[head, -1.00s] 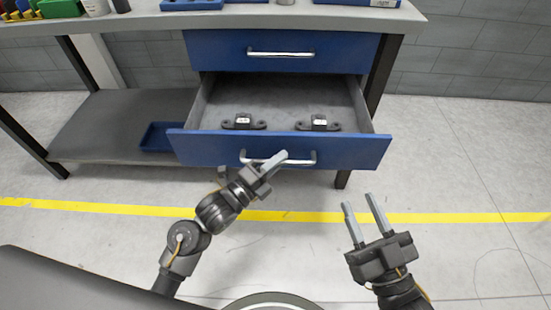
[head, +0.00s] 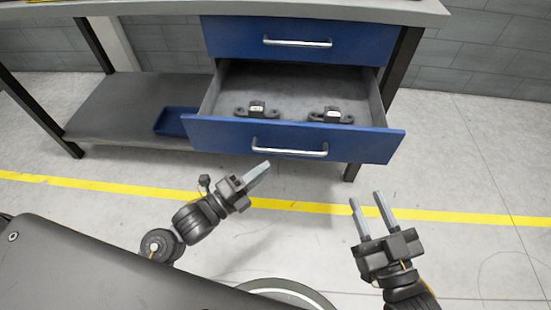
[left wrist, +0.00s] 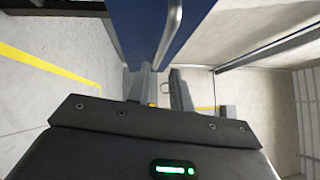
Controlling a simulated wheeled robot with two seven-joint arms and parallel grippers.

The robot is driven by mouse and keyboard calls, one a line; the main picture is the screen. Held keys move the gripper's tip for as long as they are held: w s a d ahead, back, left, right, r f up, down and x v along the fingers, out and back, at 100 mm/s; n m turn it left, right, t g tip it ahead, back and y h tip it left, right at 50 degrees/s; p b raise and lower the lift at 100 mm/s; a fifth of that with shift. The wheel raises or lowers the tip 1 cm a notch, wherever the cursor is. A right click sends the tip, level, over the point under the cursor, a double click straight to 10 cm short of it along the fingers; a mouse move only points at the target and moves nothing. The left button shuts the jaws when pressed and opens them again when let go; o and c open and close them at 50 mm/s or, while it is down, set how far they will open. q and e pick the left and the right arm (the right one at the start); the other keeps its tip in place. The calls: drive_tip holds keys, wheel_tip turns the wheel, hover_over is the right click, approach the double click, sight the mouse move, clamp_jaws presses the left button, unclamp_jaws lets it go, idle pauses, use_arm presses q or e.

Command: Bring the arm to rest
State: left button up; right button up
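My left gripper (head: 264,167) is in front of and below the handle (head: 289,148) of the open lower drawer (head: 230,133) in the head view. It is apart from the handle and holds nothing. In the left wrist view my left gripper (left wrist: 160,70) shows its two fingers with a gap between them. The blue drawer front and its handle (left wrist: 170,35) are ahead of it there. My right gripper (head: 367,197) is open and empty, over the floor to the right, with both fingers pointing towards the workbench.
Two dark parts with white labels, one on the left (head: 257,110) and one on the right (head: 331,115), lie in the drawer. The upper drawer (head: 350,45) is shut. A blue tray (head: 172,122) stands on the lower shelf. Floor right of the workbench is clear.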

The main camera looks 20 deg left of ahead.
use_arm(q)
drive_tip(key=shift+v, duration=0.85)
